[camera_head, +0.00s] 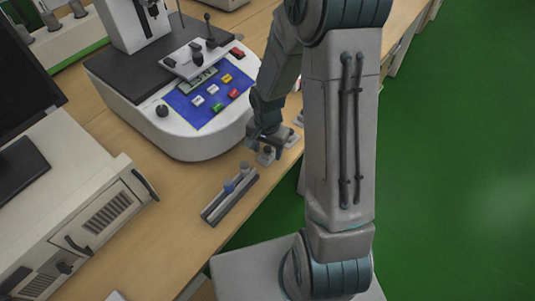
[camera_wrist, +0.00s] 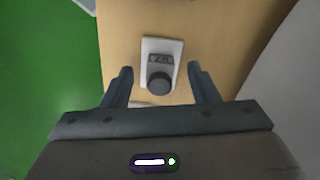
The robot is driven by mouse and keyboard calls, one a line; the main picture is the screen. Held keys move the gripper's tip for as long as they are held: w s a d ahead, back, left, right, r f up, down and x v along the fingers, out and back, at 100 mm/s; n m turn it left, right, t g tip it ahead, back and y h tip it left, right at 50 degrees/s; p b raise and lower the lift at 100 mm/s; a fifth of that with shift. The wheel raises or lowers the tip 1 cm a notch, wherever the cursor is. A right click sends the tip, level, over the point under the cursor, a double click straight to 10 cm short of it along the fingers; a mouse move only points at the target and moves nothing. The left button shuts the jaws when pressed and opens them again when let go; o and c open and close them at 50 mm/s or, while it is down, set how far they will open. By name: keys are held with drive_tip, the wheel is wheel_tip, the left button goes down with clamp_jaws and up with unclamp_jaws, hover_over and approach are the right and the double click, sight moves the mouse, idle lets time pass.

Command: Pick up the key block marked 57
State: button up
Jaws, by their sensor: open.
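A small white key block (camera_wrist: 162,48) with a dark round knob (camera_wrist: 159,83) lies on the wooden table in the wrist view. Its dark label (camera_wrist: 161,59) bears characters too blurred to read surely as 57. My gripper (camera_wrist: 160,72) is open above it, one finger to each side of the knob, with nothing clasped. In the head view my gripper (camera_head: 268,146) is low over the table's right edge, and a small block with a dark knob (camera_head: 267,155) shows by its fingers. My arm partly hides this area.
A grey slotted rack (camera_head: 228,199) with blue-grey knobs stands left of the gripper. A white testing machine (camera_head: 190,142) with a blue button panel is close behind. Another small pale block (camera_head: 298,118) lies near the table edge. Green floor (camera_head: 455,170) is right.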

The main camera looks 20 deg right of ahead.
drive_tip(key=shift+c, duration=0.2)
clamp_jaws()
drive_tip(key=shift+r, duration=0.15)
